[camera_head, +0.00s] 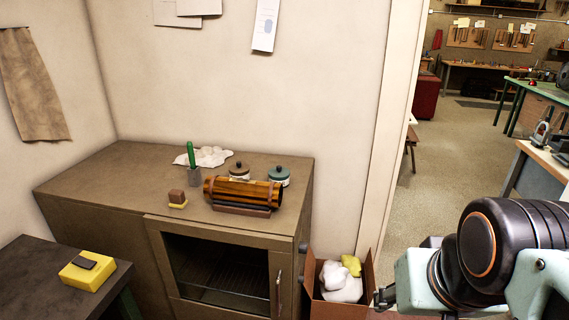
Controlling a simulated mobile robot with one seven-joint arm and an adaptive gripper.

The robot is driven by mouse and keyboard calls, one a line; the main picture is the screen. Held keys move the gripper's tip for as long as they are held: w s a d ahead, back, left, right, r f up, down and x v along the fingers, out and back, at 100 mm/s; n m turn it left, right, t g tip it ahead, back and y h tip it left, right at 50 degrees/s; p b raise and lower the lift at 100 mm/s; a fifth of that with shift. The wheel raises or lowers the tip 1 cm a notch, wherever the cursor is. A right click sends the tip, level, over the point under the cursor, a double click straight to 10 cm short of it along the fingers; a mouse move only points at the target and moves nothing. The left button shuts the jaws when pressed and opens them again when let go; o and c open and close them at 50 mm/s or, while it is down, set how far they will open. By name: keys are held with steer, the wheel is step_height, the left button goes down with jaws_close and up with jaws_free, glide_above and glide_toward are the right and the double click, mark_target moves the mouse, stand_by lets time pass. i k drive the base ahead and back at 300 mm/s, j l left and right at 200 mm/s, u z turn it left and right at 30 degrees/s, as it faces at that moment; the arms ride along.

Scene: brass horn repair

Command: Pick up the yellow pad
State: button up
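A bright yellow block-like pad (84,276) lies on the dark table at the lower left, with a small dark grey piece (84,263) resting on its top. A second, smaller yellow piece (178,205) sits under a brown block (176,196) on the brown cabinet top. I cannot tell which of the two is the yellow pad. My arm comes in from the lower right, far from both. A small dark part at its end, possibly my gripper (385,298), shows by the cardboard box; its fingers are not clear.
The brown cabinet (115,180) holds an amber cylinder (245,192) on a cradle, two lidded jars (278,177), a green-handled tool (191,154) and a white cloth (205,157). A cardboard box (314,307) with white and yellow cloths stands right of it. A doorway opens at right.

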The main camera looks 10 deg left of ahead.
mark_target(177, 199)
steer(key=i+j+u, duration=0.1)
steer(key=j, duration=0.25)
steer(key=i+j+u, duration=0.25)
steer(key=i+j, duration=0.25)
steer(key=j, duration=0.15)
